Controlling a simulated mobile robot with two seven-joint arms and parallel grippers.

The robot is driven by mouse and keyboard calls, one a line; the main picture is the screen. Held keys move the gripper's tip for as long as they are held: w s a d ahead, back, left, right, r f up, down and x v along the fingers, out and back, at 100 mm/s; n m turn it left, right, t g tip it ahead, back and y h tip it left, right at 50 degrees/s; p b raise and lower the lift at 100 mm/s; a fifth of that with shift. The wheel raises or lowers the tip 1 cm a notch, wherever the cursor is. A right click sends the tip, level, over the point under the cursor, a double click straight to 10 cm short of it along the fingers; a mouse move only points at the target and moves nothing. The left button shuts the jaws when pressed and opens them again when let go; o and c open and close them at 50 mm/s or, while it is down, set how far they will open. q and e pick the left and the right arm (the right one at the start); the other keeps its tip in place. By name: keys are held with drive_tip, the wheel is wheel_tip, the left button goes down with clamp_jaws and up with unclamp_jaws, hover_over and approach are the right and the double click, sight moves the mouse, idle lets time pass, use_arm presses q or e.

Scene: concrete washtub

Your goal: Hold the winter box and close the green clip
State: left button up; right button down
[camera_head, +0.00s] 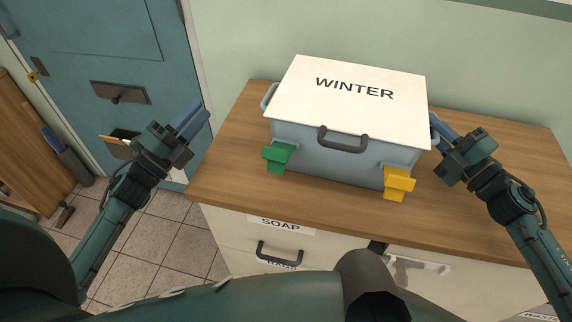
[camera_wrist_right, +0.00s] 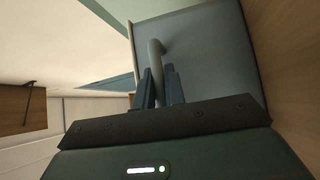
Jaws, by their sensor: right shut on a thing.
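The winter box (camera_head: 300,150) is blue-grey with a white lid (camera_head: 345,108) marked WINTER, lying flat on top. It stands on the wooden counter. The green clip (camera_head: 278,156) sticks out from the box's front left, below the lid edge. A similar yellow clip (camera_head: 399,182) is at the front right. My right gripper (camera_head: 436,132) is at the box's right side, its fingers closed around the grey side handle (camera_wrist_right: 156,62) in the right wrist view. My left gripper (camera_head: 200,112) is in the air left of the counter, apart from the box and empty; its finger gap is unclear.
The wooden counter (camera_head: 240,145) has free room left and right of the box. A dark front handle (camera_head: 342,139) sticks out between the clips. Drawers (camera_head: 225,225), one labelled SOAP, lie below the counter edge. A teal door (camera_head: 100,55) is at the left behind my left arm.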

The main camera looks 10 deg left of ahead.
sight(279, 155)
use_arm(q)
drive_tip(key=s+d+m+g+h, duration=0.2)
drive_tip(key=d+m+g, duration=0.1)
drive_tip(key=m+g, duration=0.4)
drive_tip(key=s+d+f+m+g+h, duration=0.1)
drive_tip(key=s+d+m+g+h, duration=0.1)
drive_tip(key=m+g, duration=0.5)
drive_tip(key=s+d+m+g+h, duration=0.2)
drive_tip(key=d+m+g+h, duration=0.2)
drive_tip(key=m, duration=0.7)
drive_tip(key=shift+s+f+m+g, duration=0.1)
drive_tip(key=shift+s+m+g, duration=0.1)
drive_tip(key=shift+g, duration=0.5)
drive_tip(key=shift+s+f+m+g, duration=0.1)
drive_tip(key=shift+s+m+g, duration=0.1)
drive_tip(key=shift+g, duration=0.5)
drive_tip(key=d, duration=1.1)
drive_tip(key=shift+s+d, duration=0.3)
drive_tip(key=shift+d, duration=0.05)
drive_tip(key=shift+c, duration=0.6)
clamp_jaws()
